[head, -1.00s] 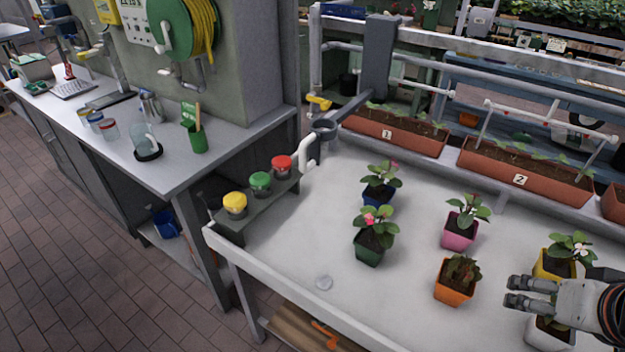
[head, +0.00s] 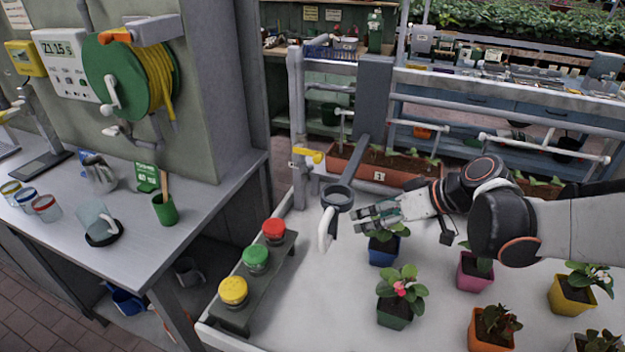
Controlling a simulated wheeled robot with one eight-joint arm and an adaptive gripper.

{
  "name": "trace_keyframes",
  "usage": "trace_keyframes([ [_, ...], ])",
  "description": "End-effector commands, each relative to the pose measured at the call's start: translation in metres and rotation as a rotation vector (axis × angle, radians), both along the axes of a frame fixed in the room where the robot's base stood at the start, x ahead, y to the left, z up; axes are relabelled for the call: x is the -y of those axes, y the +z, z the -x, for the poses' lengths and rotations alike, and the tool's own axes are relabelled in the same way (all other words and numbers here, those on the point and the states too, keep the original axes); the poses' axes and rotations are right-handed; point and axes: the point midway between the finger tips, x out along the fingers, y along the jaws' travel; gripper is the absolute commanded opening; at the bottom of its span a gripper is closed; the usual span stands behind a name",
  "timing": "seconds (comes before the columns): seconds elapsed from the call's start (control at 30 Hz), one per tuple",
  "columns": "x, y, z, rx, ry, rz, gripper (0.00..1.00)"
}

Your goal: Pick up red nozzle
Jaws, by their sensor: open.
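The red nozzle (head: 273,230) appears as a round red-topped piece at the far end of a narrow grey rack (head: 231,318). A green one (head: 256,256) and a yellow one (head: 233,290) stand in line with it, nearer to me. My gripper (head: 362,215) is open and empty, with its fingers pointing left. It is to the right of the red nozzle, apart from it, above the white bench. The grey ring holder (head: 337,197) with a white curved handle (head: 325,230) lies between my fingertips and the red nozzle in the picture.
Potted plants stand on the white bench (head: 345,285), including a blue pot (head: 382,252) close below my gripper and a green pot (head: 394,313). A grey counter (head: 120,250) with jars and a mug is at left. A planter (head: 345,165) lies behind.

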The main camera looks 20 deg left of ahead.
Motion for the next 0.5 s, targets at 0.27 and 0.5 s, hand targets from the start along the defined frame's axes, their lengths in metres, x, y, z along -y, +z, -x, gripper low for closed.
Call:
trace_keyframes([
  [0.27,-0.050,-0.026,-0.028,0.101,0.219,-0.151,0.73],
  [0.5,-0.086,-0.055,-0.038,0.218,0.389,-0.298,0.73],
])
